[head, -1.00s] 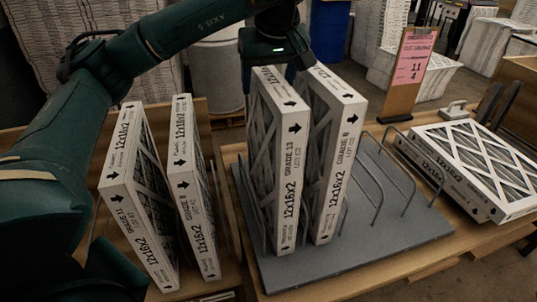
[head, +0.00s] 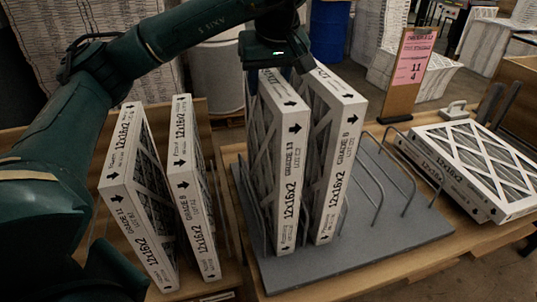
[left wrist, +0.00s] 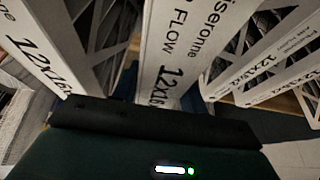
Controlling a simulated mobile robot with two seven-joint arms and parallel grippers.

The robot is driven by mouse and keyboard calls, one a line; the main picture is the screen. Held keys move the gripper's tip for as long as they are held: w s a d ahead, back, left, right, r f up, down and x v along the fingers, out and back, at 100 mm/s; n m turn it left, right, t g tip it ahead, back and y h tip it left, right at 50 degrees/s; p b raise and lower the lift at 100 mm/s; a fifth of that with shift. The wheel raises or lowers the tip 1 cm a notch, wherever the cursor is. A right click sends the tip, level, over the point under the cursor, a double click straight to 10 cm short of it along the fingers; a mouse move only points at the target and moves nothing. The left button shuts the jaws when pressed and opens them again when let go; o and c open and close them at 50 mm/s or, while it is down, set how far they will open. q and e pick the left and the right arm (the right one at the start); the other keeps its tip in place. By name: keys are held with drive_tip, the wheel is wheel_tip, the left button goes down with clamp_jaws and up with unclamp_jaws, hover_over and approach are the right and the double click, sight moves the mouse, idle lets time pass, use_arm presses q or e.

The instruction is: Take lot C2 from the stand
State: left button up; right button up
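A grey wire stand (head: 375,235) holds two upright white-framed filters. The left one (head: 290,185) reads GRADE 13, with a lot line that looks like C2. The right one (head: 340,165) reads GRADE 8; its lot line is too small to read surely. My left gripper (head: 276,72) is over the far top of the GRADE 13 filter, fingers pointing down. In the left wrist view a filter edge (left wrist: 172,50) lies between my fingers, with a gap that looks slightly wider than the filter. The fingertips are mostly hidden. My right gripper is not in view.
Two more filters (head: 135,200) (head: 192,190) stand to the left, near my left arm. A pink sign (head: 413,58) reading 11 and 4 stands behind the stand. Flat filters (head: 475,165) lie at the right. The stand's right slots are empty.

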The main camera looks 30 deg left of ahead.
use_arm(q)
clamp_jaws()
idle(0.3)
